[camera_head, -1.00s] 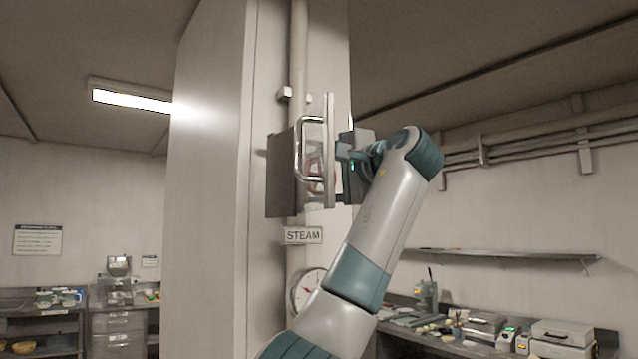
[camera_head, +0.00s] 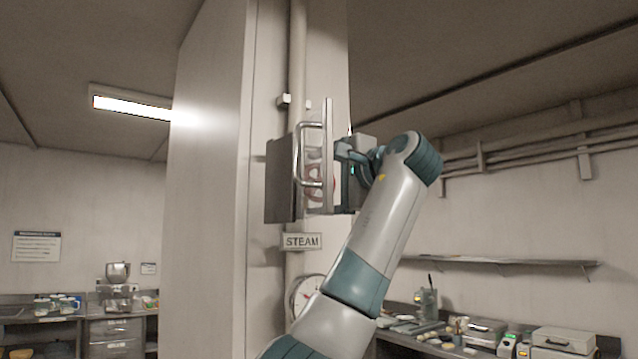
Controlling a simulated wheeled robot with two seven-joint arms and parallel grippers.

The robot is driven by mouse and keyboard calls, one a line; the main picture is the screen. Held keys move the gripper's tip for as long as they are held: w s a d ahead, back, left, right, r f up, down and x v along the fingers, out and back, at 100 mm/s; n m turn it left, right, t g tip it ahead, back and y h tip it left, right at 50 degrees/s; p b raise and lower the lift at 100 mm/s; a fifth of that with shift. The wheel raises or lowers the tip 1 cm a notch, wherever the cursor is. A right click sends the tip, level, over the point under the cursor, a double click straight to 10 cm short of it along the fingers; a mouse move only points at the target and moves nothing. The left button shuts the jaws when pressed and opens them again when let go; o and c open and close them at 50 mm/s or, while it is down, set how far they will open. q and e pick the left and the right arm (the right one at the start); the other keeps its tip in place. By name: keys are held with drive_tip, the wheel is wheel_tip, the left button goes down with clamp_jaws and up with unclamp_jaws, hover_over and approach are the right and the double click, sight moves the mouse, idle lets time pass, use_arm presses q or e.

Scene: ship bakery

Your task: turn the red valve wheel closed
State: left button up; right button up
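The red valve wheel (camera_head: 319,184) shows only in part, on the wall pipe behind an open-fronted grey box. A dark panel (camera_head: 280,180) with an upright metal handle (camera_head: 300,155) and a pale vertical edge hide much of it. My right arm comes up from the bottom centre. My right gripper (camera_head: 345,152) is at the box's right side, up and to the right of the visible red rim. Its fingertips are small and partly hidden, so I cannot tell whether they touch anything. My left gripper is not in view.
A STEAM sign (camera_head: 301,241) hangs below the box, with a round gauge (camera_head: 305,296) under it, partly behind my arm. A wide pale column (camera_head: 208,190) stands to the left. A cluttered counter (camera_head: 400,341) and a wall shelf (camera_head: 500,261) are at the right.

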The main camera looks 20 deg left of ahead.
use_arm(q)
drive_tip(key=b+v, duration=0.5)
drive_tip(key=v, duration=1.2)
drive_tip(key=shift+b, duration=0.4)
use_arm(e)
drive_tip(key=w+a+f+t, duration=0.1)
drive_tip(key=w+a+f, duration=0.1)
drive_tip(key=w+f, duration=0.2)
drive_tip(key=shift+w+f, duration=0.15)
drive_tip(key=shift+f, duration=0.25)
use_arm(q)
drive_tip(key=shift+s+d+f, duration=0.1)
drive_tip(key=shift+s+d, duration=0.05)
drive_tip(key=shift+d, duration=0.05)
use_arm(e)
drive_tip(key=shift+s+d, duration=0.15)
drive_tip(key=shift+s, duration=0.15)
